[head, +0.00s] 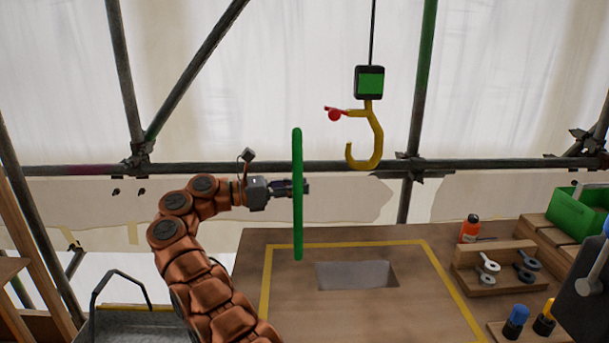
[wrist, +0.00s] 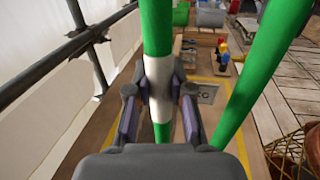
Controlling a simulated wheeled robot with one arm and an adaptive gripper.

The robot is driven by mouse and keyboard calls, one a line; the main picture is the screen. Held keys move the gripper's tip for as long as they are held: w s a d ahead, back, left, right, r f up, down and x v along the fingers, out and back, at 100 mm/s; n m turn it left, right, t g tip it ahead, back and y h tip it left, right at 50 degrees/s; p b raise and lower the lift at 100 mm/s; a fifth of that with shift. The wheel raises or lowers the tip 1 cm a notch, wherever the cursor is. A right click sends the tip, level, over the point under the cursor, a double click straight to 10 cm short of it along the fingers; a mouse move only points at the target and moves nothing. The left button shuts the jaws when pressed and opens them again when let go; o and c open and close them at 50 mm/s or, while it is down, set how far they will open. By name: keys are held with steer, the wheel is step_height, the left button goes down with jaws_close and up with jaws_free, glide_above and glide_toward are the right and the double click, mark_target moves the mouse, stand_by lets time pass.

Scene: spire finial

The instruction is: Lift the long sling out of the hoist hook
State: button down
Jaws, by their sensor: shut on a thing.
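The long sling is a green loop (head: 297,225) that hangs upright, seen edge-on in the head view, left of the hoist hook. My gripper (head: 297,187) is shut on it about midway down its height. In the wrist view the sling (wrist: 157,30) passes between my gripper's fingers (wrist: 159,100), which close on a white band of it; its other strand runs at the right. The yellow hoist hook (head: 379,140) hangs empty from a black and green block (head: 369,83), with its red-tipped latch (head: 335,114) sticking out to the left. The sling is apart from the hook.
Wooden racks with shackles (head: 487,267), an orange bottle (head: 469,229) and a green box (head: 578,210) stand at right. Scaffold tubes (head: 230,168) cross behind.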

steer(key=a+p, duration=0.1)
steer(key=p, duration=0.3)
steer(key=a+p, duration=0.1)
steer(key=p, duration=0.2)
steer(key=shift+s+a+r+p, duration=0.15)
steer(key=shift+s+a+p, duration=0.05)
steer(key=shift+a+p, duration=0.15)
